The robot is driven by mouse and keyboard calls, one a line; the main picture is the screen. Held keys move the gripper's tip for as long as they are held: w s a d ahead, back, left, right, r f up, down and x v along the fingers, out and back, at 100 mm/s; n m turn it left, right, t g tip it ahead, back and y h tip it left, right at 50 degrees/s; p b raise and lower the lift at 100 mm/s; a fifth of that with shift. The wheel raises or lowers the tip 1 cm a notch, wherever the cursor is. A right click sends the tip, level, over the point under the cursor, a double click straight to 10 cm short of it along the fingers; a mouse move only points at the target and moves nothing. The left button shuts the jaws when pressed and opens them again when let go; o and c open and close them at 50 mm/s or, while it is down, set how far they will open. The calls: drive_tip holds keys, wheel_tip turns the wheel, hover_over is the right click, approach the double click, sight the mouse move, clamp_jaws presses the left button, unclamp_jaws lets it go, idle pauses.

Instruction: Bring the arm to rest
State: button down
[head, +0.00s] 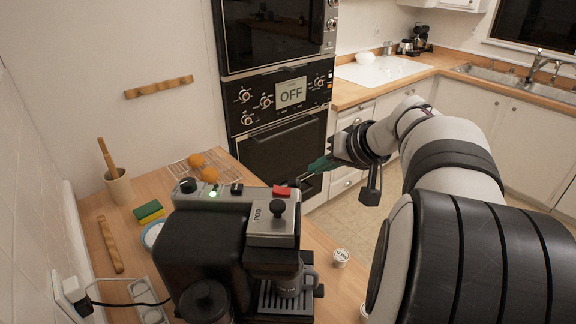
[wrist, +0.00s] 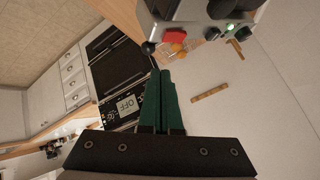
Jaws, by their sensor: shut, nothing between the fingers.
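My gripper (head: 318,165) has green fingers and is in the air in front of the wall oven, to the right of and beyond the coffee machine in the head view. In the wrist view the green fingers of my gripper (wrist: 161,72) lie side by side, shut, with nothing between them. My arm comes in from the right of the head view and is bent toward the oven. The wall oven (head: 290,145) has black doors, several knobs and a display reading OFF. It also shows tilted in the wrist view (wrist: 110,55).
A black and grey coffee machine (head: 210,245) with a red switch stands on the wooden counter (head: 100,235). A cup (head: 290,283) is under its spout. A small white pod (head: 340,257) is at its right. Oranges (head: 197,160), a sponge (head: 149,211) and a holder (head: 118,186) lie behind. Open floor is right.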

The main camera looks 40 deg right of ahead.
drive_tip(key=shift+s+d+r, duration=0.1)
drive_tip(key=shift+s+r, duration=0.4)
drive_tip(key=shift+s, duration=0.35)
drive_tip(key=s+a+f+m+g, duration=0.1)
drive_tip(key=s+a+f+g, duration=0.75)
drive_tip(key=a+f, duration=0.2)
drive_tip(key=s+a+f+n+y, duration=0.1)
drive_tip(key=s+a, duration=0.4)
drive_tip(key=a, duration=0.6)
drive_tip(key=s+a+f+n+y, duration=0.1)
drive_tip(key=s+a, duration=0.4)
drive_tip(key=a, duration=0.6)
drive_tip(key=shift+s+f+n+g, duration=0.15)
drive_tip(key=shift+f+n+g, duration=0.25)
drive_tip(key=shift+g, duration=0.05)
